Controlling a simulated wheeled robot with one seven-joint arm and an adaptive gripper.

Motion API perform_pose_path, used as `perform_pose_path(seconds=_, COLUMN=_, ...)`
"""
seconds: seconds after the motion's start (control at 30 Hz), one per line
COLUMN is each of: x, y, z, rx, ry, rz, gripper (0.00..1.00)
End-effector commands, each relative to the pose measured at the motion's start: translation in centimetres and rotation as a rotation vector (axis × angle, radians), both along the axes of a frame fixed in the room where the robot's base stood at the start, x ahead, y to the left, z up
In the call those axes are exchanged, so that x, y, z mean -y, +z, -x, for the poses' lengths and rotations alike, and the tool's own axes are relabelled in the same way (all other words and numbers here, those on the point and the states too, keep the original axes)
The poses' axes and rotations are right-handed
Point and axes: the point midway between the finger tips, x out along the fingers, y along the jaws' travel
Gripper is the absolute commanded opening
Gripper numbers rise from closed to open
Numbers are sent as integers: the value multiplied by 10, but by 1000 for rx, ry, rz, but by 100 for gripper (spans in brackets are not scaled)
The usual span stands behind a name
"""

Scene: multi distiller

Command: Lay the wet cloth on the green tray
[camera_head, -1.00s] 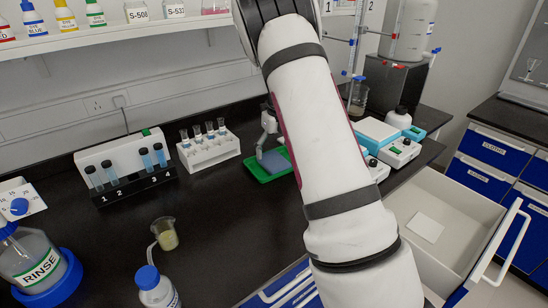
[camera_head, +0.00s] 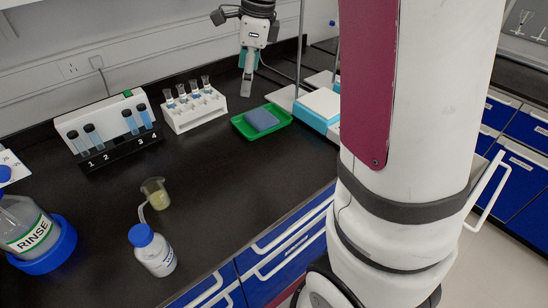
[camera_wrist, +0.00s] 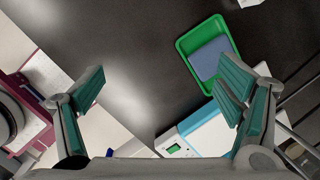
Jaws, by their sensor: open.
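The wet cloth (camera_head: 261,119) is a folded blue-grey square lying flat inside the green tray (camera_head: 243,130) on the black bench. In the wrist view the cloth (camera_wrist: 209,60) also lies in the tray (camera_wrist: 183,46), ahead of the right finger and apart from it. My gripper (camera_head: 247,88) hangs above the bench behind the tray, close to the tube rack. In the wrist view its two teal-padded fingers (camera_wrist: 165,92) are spread wide, with nothing between them.
A white rack of tubes (camera_head: 194,110) stands left of the tray, and a blue-white balance (camera_head: 316,108) stands to its right. A beaker (camera_head: 155,194) and a wash bottle (camera_head: 152,252) stand nearer the front. My arm hides much of the right side.

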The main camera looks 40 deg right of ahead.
Motion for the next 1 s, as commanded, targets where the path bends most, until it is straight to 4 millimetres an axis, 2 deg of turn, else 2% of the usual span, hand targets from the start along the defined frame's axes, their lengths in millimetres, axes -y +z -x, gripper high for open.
perform_pose_path(seconds=0.03, x=-16, y=12, z=18, rx=28, ry=131, rz=14, gripper=86)
perform_pose_path(seconds=0.1, x=-35, y=23, z=42, rx=61, ry=330, rz=46, gripper=86)
perform_pose_path(seconds=0.3, x=-83, y=41, z=116, rx=150, ry=904, rz=173, gripper=86)
perform_pose_path(seconds=0.47, x=-111, y=40, z=177, rx=201, ry=1361, rz=312, gripper=86)
perform_pose_path(seconds=0.6, x=-125, y=30, z=223, rx=212, ry=1723, rz=441, gripper=86)
perform_pose_path(seconds=0.7, x=-129, y=21, z=247, rx=205, ry=1920, rz=517, gripper=86)
perform_pose_path(seconds=0.8, x=-131, y=14, z=261, rx=193, ry=2048, rz=567, gripper=86)
perform_pose_path(seconds=1.0, x=-132, y=9, z=270, rx=182, ry=2134, rz=597, gripper=86)
